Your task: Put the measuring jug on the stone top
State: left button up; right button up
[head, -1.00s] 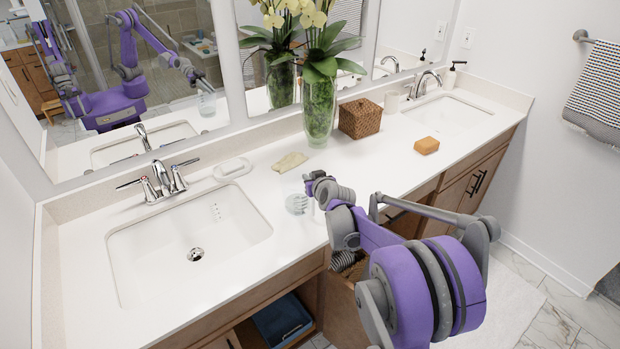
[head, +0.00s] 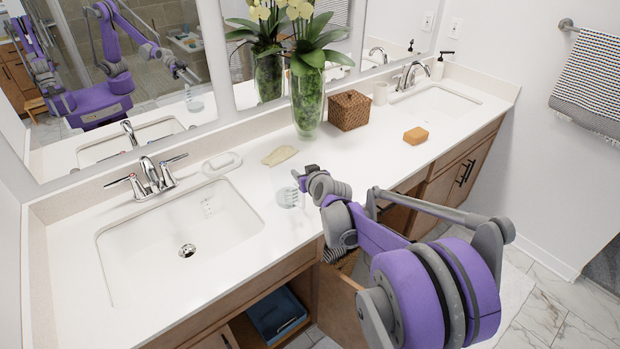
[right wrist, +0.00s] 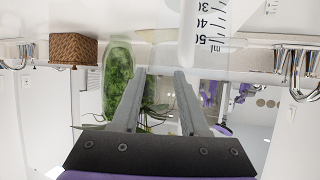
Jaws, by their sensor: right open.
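The measuring jug (head: 287,197) is small and clear. It stands upright on the white stone top (head: 350,165), between the left basin and the vase. My right gripper (head: 297,176) is just behind and above the jug in the head view, partly hidden by its own wrist. In the right wrist view, which is upside down, the gripper's fingers (right wrist: 160,73) are apart with nothing held between them. The jug's scale with ml marks (right wrist: 207,28) shows close by, beyond the fingertips. My left gripper does not show directly.
A glass vase with orchids (head: 307,105), a wicker box (head: 349,110), a soap dish (head: 222,163), a folded cloth (head: 280,155) and an orange sponge (head: 416,135) stand around the top. Basins lie left (head: 180,235) and right (head: 437,104). The mirror is behind.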

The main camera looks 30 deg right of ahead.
jog(key=v, duration=0.9)
jog(key=s+a+f+n+g+y, duration=0.2)
jog(key=s+a+f+g+y, duration=0.15)
jog(key=s+a, duration=1)
jog(key=s+a+f+g, duration=0.2)
jog(key=s+a+f, duration=0.1)
jog(key=s, duration=0.3)
jog(key=s+a+f+g, duration=0.2)
jog(key=s+a+f, duration=0.1)
jog(key=s, duration=0.3)
jog(key=shift+s+a+f+n, duration=0.35)
jog(key=shift+s+f+n, duration=0.05)
jog(key=shift+f, duration=0.25)
jog(key=shift+w+h, duration=0.1)
jog(key=shift+h, duration=0.15)
